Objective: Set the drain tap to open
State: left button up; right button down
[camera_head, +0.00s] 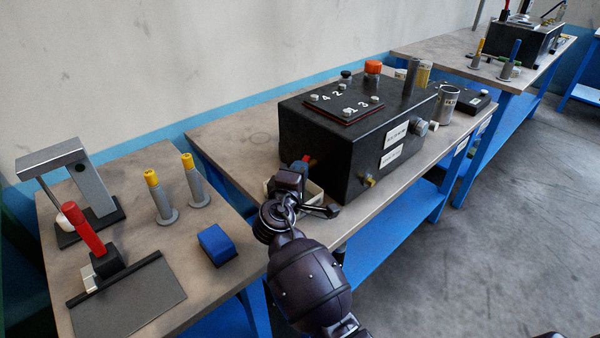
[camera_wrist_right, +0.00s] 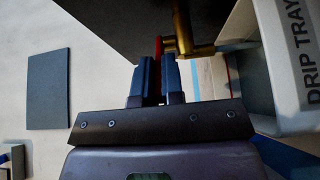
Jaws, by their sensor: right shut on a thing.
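The drain tap is a brass fitting (camera_wrist_right: 183,32) with a red handle (camera_wrist_right: 158,46) on the dark box, in the right wrist view. In the head view a bit of the red handle (camera_head: 306,158) shows at the box's left end, mostly behind my gripper. My right gripper (camera_wrist_right: 156,66) is at the tap, with its blue fingers shut on the red handle. In the head view this gripper (camera_head: 299,168) is low beside the black box (camera_head: 340,150). The fingers hide most of the handle, so its exact angle is hard to tell. My left gripper is not in view.
A white drip tray (camera_wrist_right: 291,60) is close beside the tap. The left table holds a blue block (camera_head: 215,243), yellow-topped pegs (camera_head: 156,195) and a red-handled tool (camera_head: 87,230). A cylinder (camera_head: 446,103) stands beyond the box.

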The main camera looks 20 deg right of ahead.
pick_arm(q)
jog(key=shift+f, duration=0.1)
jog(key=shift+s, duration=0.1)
pick_arm(e)
jog(key=c, duration=1.2)
grip_release()
jog(key=shift+c, duration=0.2)
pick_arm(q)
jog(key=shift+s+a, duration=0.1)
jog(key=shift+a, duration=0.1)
pick_arm(e)
jog(key=shift+s, duration=0.1)
